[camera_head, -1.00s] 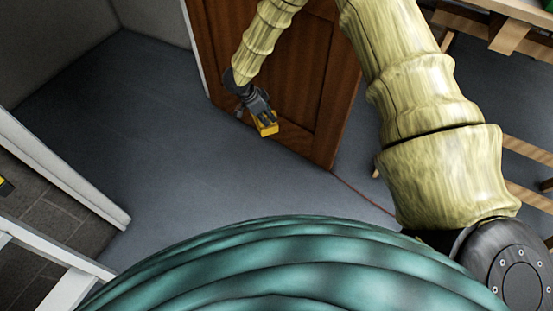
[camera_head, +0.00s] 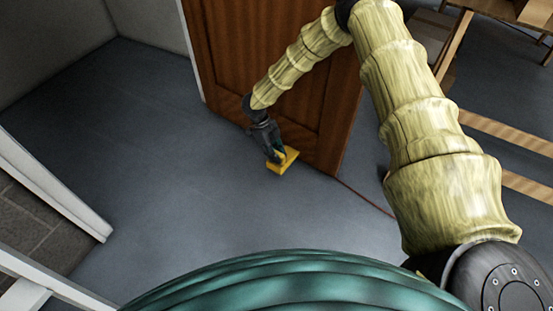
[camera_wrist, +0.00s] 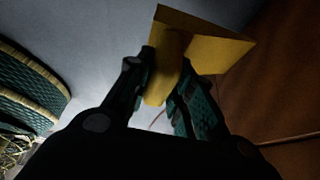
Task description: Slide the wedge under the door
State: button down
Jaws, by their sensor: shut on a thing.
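The yellow wedge (camera_head: 284,163) is at the floor beside the bottom of the brown wooden door (camera_head: 308,95), near its lower edge. My gripper (camera_head: 275,152) is shut on the wedge and reaches down from the door's near side. In the wrist view, the wedge (camera_wrist: 200,45) sits between the two dark green-padded fingers of my gripper (camera_wrist: 165,85), with its wide part beyond the fingertips. The door (camera_wrist: 285,80) fills the right of that view. I cannot tell whether the wedge touches the floor or the door.
The grey floor (camera_head: 160,150) is clear to the left and in front of the door. A thin red cord or line (camera_head: 365,198) runs along the floor from the door's right corner. Wooden furniture (camera_head: 505,130) stands at the right. A white frame edge (camera_head: 55,185) is at the left.

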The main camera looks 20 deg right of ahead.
aim_at(277, 169)
jog(key=shift+f+b, duration=4.45)
jog(key=shift+f, duration=0.4)
jog(key=shift+w+d+p, duration=0.15)
jog(key=shift+w+d, duration=0.4)
jog(key=shift+d, duration=0.35)
jog(key=shift+w+d+p, duration=0.1)
jog(key=shift+w+d, duration=0.5)
jog(key=shift+d, duration=0.3)
jog(key=shift+w+d+p, duration=0.15)
jog(key=shift+w+d, duration=0.4)
jog(key=shift+d, duration=0.35)
jog(key=c, duration=1.2)
grip_release()
jog(key=shift+f, duration=0.1)
jog(key=shift+o, duration=0.2)
jog(key=shift+s, duration=0.1)
jog(key=shift+a, duration=0.1)
jog(key=shift+r, duration=0.25)
jog(key=s+d+p+v, duration=0.1)
jog(key=p+v, duration=0.3)
jog(key=v, duration=0.5)
jog(key=s+r+p+v, duration=0.1)
jog(key=p+v, duration=0.4)
jog(key=v, duration=0.5)
jog(key=shift+s+d+r, duration=0.15)
jog(key=shift+d+r, duration=0.2)
jog(key=shift+r, duration=0.15)
